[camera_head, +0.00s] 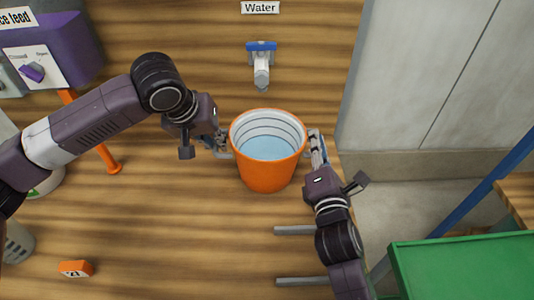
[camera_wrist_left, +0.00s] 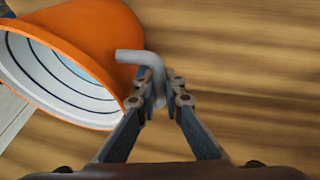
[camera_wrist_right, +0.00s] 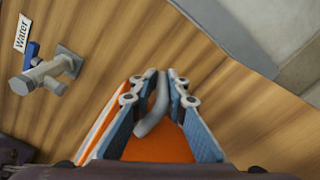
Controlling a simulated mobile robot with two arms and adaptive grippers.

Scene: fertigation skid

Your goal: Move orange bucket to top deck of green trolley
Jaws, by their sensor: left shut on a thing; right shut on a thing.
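The orange bucket (camera_head: 268,173) is upright in the middle of the head view, with a white ringed inside and pale blue water (camera_head: 267,149) in it. My left gripper (camera_head: 224,147) is shut on the grey handle at the bucket's left side; this handle (camera_wrist_left: 145,62) also shows in the left wrist view. My right gripper (camera_head: 312,145) is shut on the handle at the right side, and this handle (camera_wrist_right: 153,118) also shows in the right wrist view. The green trolley (camera_head: 465,265) is at the lower right, partly cut off. The bucket's underside is hidden.
A water tap (camera_head: 261,70) with a blue handle is on the wooden wall above the bucket, under a "Water" sign (camera_head: 260,8). Grey bars (camera_head: 300,230) stick out below. A purple unit (camera_head: 50,45) is at the upper left. A small orange block (camera_head: 76,268) is at lower left.

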